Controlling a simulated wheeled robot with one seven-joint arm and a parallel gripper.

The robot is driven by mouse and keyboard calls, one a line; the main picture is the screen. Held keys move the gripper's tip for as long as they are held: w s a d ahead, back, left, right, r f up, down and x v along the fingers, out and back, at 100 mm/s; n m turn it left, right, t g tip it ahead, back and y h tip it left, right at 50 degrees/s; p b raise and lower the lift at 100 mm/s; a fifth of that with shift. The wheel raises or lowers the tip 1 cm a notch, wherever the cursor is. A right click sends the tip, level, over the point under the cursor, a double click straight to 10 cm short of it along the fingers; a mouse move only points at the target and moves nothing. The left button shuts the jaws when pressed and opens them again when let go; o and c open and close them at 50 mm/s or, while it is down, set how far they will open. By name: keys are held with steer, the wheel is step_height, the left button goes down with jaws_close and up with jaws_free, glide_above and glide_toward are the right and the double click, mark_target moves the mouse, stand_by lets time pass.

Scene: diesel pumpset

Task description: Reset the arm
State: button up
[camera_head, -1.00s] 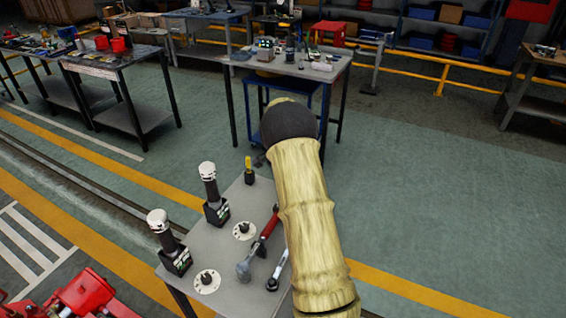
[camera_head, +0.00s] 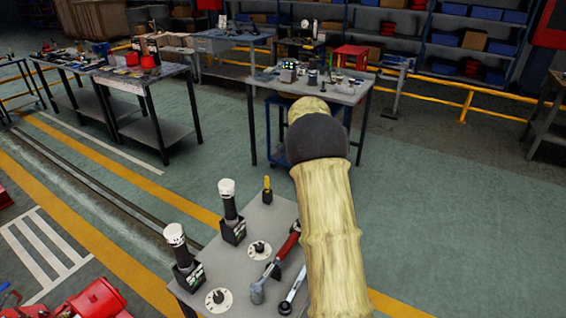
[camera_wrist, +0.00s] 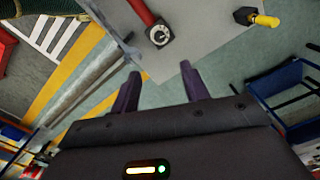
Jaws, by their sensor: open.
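In the wrist view, the two dark fingers of my gripper (camera_wrist: 160,88) are apart with nothing between them. My gripper is hidden in the head view, where my arm covers the right part of the same grey table (camera_head: 226,262).
The table holds two white-capped black devices (camera_head: 228,200), two round dials (camera_head: 259,250), a red-handled tool (camera_head: 288,243), a ratchet (camera_head: 294,288) and a yellow-handled tool (camera_head: 267,189). A red machine (camera_head: 95,300) is at lower left. Workbenches (camera_head: 345,92) stand behind; green floor at right is clear.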

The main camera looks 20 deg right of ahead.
steer(key=shift+a, duration=0.1)
steer(key=s+a+n+t, duration=0.1)
steer(key=s+a+n, duration=0.4)
steer(key=s, duration=0.4)
steer(key=s+a+n+p, duration=0.1)
steer(key=s+a+n, duration=0.4)
steer(key=s, duration=0.3)
steer(key=s+a+n+t, duration=0.1)
steer(key=s+a+n, duration=0.4)
steer(key=s+a, duration=0.2)
steer(key=s, duration=0.2)
steer(key=shift+s+a+r+t, duration=0.15)
steer(key=shift+s+t, duration=0.15)
steer(key=shift+s, duration=0.05)
